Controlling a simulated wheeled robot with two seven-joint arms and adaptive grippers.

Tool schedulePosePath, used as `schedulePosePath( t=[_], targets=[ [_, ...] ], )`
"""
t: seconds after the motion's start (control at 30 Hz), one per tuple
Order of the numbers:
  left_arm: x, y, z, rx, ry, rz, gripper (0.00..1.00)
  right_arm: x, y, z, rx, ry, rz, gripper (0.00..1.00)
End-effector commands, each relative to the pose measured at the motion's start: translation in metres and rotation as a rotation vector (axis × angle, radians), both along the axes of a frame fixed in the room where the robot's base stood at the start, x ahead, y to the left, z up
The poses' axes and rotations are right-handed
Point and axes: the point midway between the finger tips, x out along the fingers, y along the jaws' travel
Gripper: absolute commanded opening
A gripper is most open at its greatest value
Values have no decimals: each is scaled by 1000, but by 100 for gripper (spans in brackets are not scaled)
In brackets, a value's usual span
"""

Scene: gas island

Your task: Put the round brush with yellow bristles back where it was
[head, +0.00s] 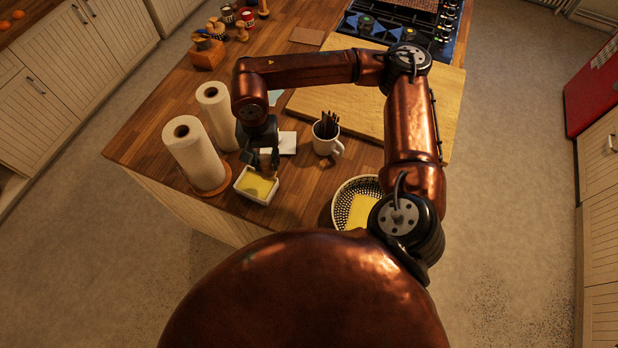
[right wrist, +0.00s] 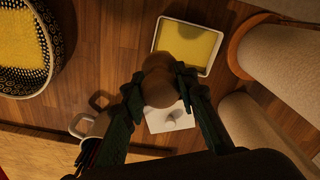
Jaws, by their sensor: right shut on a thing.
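My right gripper (head: 266,164) is shut on a rounded brown wooden thing (right wrist: 158,82), probably the round brush. Its wooden body shows between the fingertips in the right wrist view (right wrist: 153,88); I cannot make out yellow bristles on it. My left gripper is not in view.
Two paper rolls (head: 192,152) stand left of the gripper. A white knobbed lid (head: 288,143), a mug (head: 324,147) of dark sticks and a patterned bowl (head: 341,205) are close by. A cutting board (head: 440,105), an orange-brown block (head: 207,55) and a hob (head: 365,27) lie farther back.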

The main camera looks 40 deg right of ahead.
Motion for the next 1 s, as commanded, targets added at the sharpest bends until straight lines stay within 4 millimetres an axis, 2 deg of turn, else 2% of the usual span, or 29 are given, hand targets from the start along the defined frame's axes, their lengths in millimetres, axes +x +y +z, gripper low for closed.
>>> schedulePosePath(
  t=[0.17,0.6,1.0],
  targets=[
    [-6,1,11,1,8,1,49,-20,-2,1,1,2,-321,5],
    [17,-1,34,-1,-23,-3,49,-64,-8,3,1,2,-1139,5],
    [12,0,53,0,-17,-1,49,-101,-16,9,1,1,-1906,5]
  ],
)
